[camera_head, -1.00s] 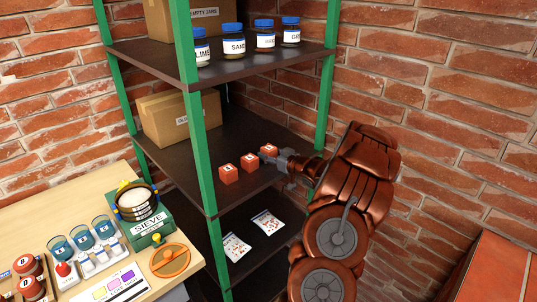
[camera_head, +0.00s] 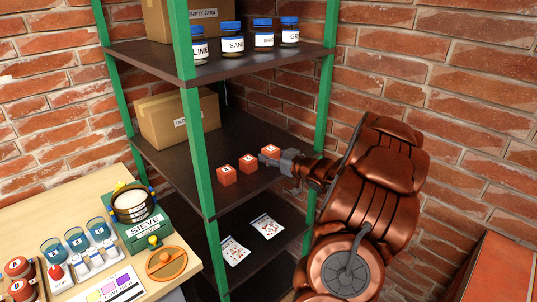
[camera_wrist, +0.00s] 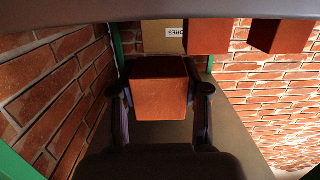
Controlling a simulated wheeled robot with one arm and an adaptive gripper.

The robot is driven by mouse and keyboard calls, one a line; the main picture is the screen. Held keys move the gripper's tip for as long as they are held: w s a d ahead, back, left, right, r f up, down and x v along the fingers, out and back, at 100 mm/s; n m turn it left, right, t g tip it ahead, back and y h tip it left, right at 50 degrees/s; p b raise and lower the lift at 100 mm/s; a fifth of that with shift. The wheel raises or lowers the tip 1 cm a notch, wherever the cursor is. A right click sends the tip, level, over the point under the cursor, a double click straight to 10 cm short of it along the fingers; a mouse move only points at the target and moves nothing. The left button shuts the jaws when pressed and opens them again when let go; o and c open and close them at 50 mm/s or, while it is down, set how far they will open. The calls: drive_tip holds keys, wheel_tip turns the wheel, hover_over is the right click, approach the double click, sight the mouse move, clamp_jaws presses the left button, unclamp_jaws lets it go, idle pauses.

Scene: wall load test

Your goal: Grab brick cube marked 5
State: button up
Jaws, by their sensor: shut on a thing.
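Three orange-red brick cubes sit in a slanting row on the middle shelf (camera_head: 200,140): a left cube (camera_head: 227,175), a middle cube (camera_head: 248,163) and a right cube (camera_head: 268,152). Each has a white label, too small to read. My gripper (camera_head: 275,158) reaches in from the right and is shut on the right cube. In the wrist view this held cube (camera_wrist: 160,88) is between the two fingers (camera_wrist: 160,92), with no mark visible on its sides. The other two cubes, the middle one (camera_wrist: 208,37) and the left one (camera_wrist: 281,36), show at the top right, apart from the fingers.
Green posts (camera_head: 201,150) frame the rack. A cardboard box (camera_head: 178,118) stands at the back left of the same shelf. Blue-lidded jars (camera_head: 232,40) stand on the shelf above, and papers (camera_head: 267,226) lie below. A brick wall (camera_head: 440,80) is behind and right.

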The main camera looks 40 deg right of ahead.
drive_tip(key=s+a+b, duration=0.1)
drive_tip(key=s+a, duration=0.4)
drive_tip(key=s, duration=0.2)
drive_tip(key=shift+s+a+r+b, duration=0.25)
drive_tip(key=shift+a+r+b, duration=0.05)
drive_tip(key=shift+r, duration=0.15)
